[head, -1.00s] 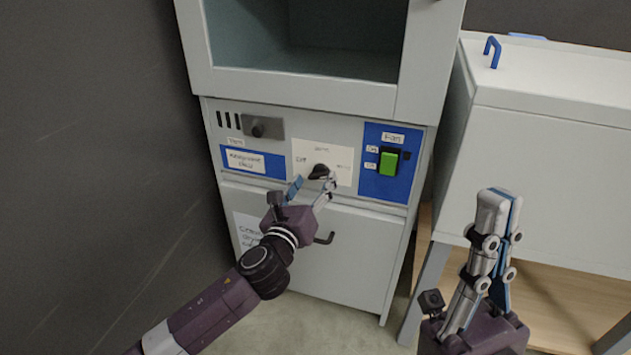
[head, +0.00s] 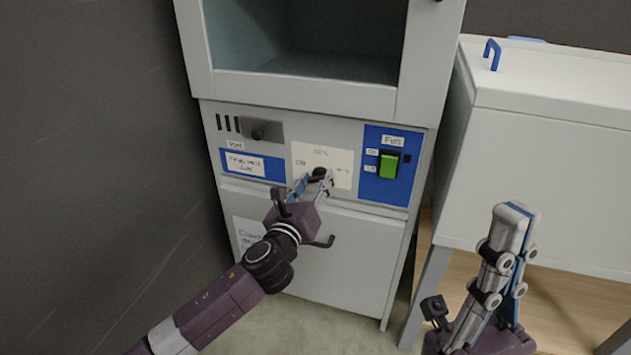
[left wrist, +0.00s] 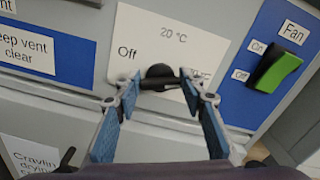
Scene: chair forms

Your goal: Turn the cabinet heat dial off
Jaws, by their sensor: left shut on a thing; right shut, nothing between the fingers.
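The black heat dial (head: 320,172) sits on a pale panel (head: 341,160) on the cabinet front. The panel reads "Off" on the left and "20 °C" at the top in the left wrist view; the label on the right is partly covered. My left gripper (head: 315,182) is shut on the dial, one finger on each side. In the left wrist view, the dial (left wrist: 158,73) shows between the fingertips with its dark bar lying roughly sideways. The fingers partly hide it. My right gripper (head: 516,212) is shut and empty, in front of the bench at right.
A green fan switch (head: 389,165) on a blue plate is right of the dial. A vent slider (head: 259,131) is at upper left. A dark door handle (head: 321,242) sticks out below my left gripper. A grey box (head: 560,150) with a blue handle stands at right.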

